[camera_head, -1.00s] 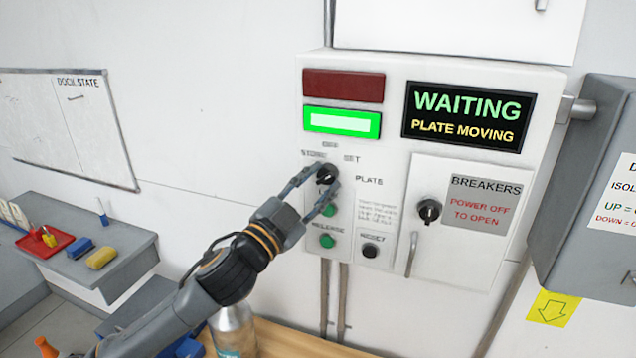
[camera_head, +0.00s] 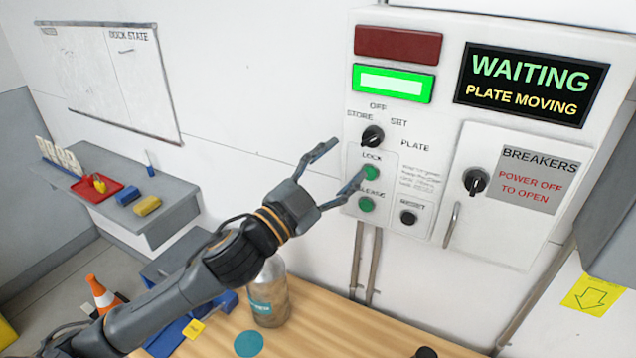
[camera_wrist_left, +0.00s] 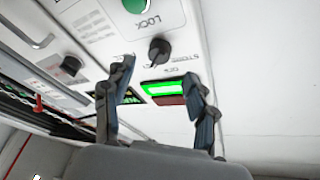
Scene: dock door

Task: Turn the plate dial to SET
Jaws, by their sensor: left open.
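The plate dial (camera_head: 372,136) is a black knob on the white control box, with STORE, OFF and SET printed around it. Its pointer is too small to read surely. My left gripper (camera_head: 347,163) is open and empty, below and left of the dial. Its lower fingertip overlaps the edge of the green LOCK button (camera_head: 371,172) in the head view; I cannot tell whether it touches. In the wrist view the dial (camera_wrist_left: 159,51) shows beyond the open fingers (camera_wrist_left: 157,90), apart from them. The screen (camera_head: 531,84) reads WAITING, PLATE MOVING. My right gripper is not in view.
The green lamp (camera_head: 393,83) is lit; the red one (camera_head: 398,43) above is dark. A green RELEASE button (camera_head: 366,204), black RESET knob (camera_head: 408,217) and breaker door (camera_head: 511,190) are close by. A bottle (camera_head: 268,293) stands on the wooden bench (camera_head: 330,325) below.

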